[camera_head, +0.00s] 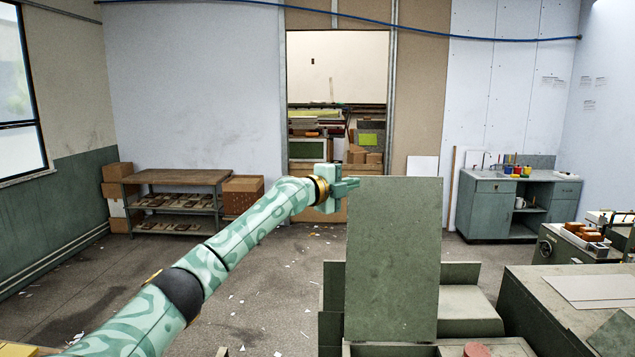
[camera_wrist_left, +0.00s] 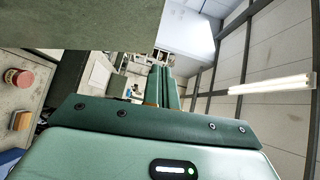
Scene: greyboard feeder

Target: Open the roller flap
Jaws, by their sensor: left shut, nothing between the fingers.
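The roller flap looks to be the flat grey-green panel (camera_head: 393,260) standing upright on the feeder, its face towards me. My left gripper (camera_head: 349,186) is shut and empty at the panel's upper left corner. I cannot tell whether it touches the panel. In the left wrist view the shut fingers (camera_wrist_left: 163,84) point away, and the panel (camera_wrist_left: 90,22) fills the upper left. The panel hides the middle of the feeder and whatever lies behind it. My right gripper is not in view.
The feeder's grey-green body (camera_head: 468,312) shows to the right of the panel. A red round lid (camera_head: 477,350) sits low in front. A large grey-green cabinet (camera_head: 560,310) stands at the right. The littered floor (camera_head: 265,285) at left is open.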

